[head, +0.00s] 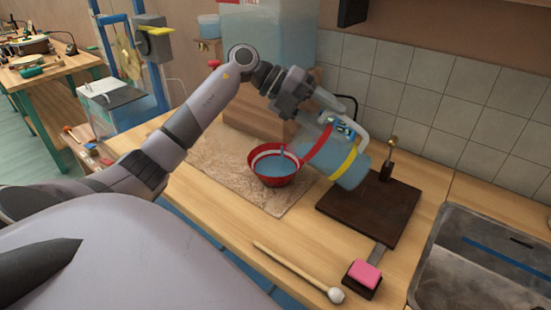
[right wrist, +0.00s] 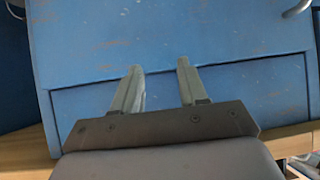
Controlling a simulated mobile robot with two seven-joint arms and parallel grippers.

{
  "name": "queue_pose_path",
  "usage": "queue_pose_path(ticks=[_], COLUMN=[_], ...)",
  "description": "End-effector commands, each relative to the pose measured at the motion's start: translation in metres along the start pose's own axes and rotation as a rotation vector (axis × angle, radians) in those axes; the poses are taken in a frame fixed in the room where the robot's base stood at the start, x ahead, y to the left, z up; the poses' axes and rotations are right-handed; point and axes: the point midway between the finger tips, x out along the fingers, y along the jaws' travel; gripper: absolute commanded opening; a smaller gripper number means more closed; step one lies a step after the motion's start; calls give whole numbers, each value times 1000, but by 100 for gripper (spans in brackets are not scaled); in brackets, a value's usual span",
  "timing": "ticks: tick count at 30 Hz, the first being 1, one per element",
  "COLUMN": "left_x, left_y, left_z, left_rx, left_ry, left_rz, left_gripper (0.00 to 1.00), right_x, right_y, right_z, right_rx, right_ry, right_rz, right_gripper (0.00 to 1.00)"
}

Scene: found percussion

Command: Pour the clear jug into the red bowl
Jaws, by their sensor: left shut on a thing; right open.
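The clear jug (head: 337,160), with bluish contents and a red and a yellow band, is tilted strongly, its mouth toward the left. My left gripper (head: 338,124) is shut on the jug and holds it up to the right of the red bowl. The red bowl (head: 262,171) has a white band and stands upright on a brown mat (head: 215,160). Blue liquid shows inside it, and a thin bluish streak at its far rim looks like liquid falling in. My right gripper (right wrist: 160,82) is open and empty in the right wrist view, in front of a blue panel.
A dark board (head: 375,212) with an upright metal post lies right of the bowl. A mallet (head: 300,272) and a pink block (head: 365,275) lie at the counter's front. A metal sink (head: 490,255) is at right. A large clear tank (head: 270,35) stands behind.

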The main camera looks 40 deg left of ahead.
Motion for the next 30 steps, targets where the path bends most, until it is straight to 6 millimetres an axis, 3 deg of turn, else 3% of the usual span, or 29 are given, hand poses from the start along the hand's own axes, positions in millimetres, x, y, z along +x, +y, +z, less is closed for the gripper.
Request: queue_pose_path(ticks=[30], left_x=[-4], left_y=[1], left_z=[1], left_rx=[-3], left_ry=[-3], left_rz=[-39], left_gripper=[0], right_x=[4], right_y=[0], right_z=[5], right_rx=[0], right_ry=[0], right_rz=[0], right_gripper=[43])
